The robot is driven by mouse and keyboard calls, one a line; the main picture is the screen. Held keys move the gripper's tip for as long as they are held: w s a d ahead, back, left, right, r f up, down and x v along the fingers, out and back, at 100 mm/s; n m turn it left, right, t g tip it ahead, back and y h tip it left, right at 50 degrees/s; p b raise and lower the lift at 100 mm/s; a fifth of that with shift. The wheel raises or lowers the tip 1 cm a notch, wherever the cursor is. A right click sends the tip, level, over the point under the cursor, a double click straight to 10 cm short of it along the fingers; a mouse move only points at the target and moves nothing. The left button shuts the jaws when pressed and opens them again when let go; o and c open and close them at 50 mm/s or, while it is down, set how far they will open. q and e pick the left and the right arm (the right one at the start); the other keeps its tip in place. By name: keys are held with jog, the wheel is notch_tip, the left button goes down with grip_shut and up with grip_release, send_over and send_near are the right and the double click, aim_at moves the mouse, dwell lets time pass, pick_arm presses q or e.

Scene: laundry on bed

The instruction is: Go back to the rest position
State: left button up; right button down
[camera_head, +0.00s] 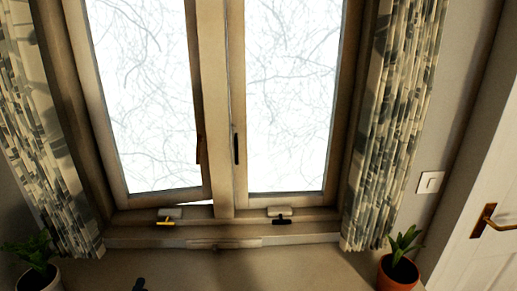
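Only a small dark tip, seemingly of my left gripper (139,285), shows at the bottom edge, left of centre. It is in front of the plain wall below the window, and the rest of it is cut off by the frame. I cannot tell whether it is open or shut, or whether it holds anything. My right gripper is not in view. No laundry and no bed show in this view.
A two-pane window (225,110) fills the middle; its left pane looks slightly ajar. Patterned curtains hang at the left (45,140) and right (400,120). Potted plants stand at lower left (38,272) and lower right (397,272). A white door (490,250) is at far right.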

pick_arm(q)
jog(key=shift+s+d+r+m+t, duration=0.25)
jog(key=shift+d+r+m+t, duration=0.1)
jog(key=shift+r+m, duration=0.35)
jog(key=shift+d+r+m+h, duration=0.1)
jog(key=shift+d+m+h, duration=0.15)
jog(key=shift+m+h, duration=0.35)
jog(key=s+d+r+m+h, duration=0.25)
jog(key=d+m+h, duration=0.2)
jog(key=m, duration=0.55)
jog(key=s+d+r+m+h, duration=0.25)
jog(key=d+m+h, duration=0.2)
jog(key=m, duration=0.55)
jog(key=s+d+f+m+g, duration=0.3)
jog(key=s+f+m+g, duration=0.15)
jog(key=m, duration=0.65)
jog(key=s+d+f+m+g, duration=0.3)
jog(key=s+f+m+g, duration=0.15)
jog(key=m, duration=0.65)
jog(key=s+a+f+m+g+y, duration=0.4)
jog(key=s+a+m+g+y, duration=0.2)
jog(key=s+a+m+y, duration=0.6)
jog(key=w+a+f+n+g+h, duration=0.1)
jog(key=a+f+n+h, duration=0.15)
jog(key=f, duration=2.75)
jog(key=s+a+f+g+b, duration=0.1)
jog(key=s+a+f, duration=0.1)
jog(key=s+f, duration=1.6)
notch_tip(320, 180, down, 3)
jog(key=shift+s, duration=0.4)
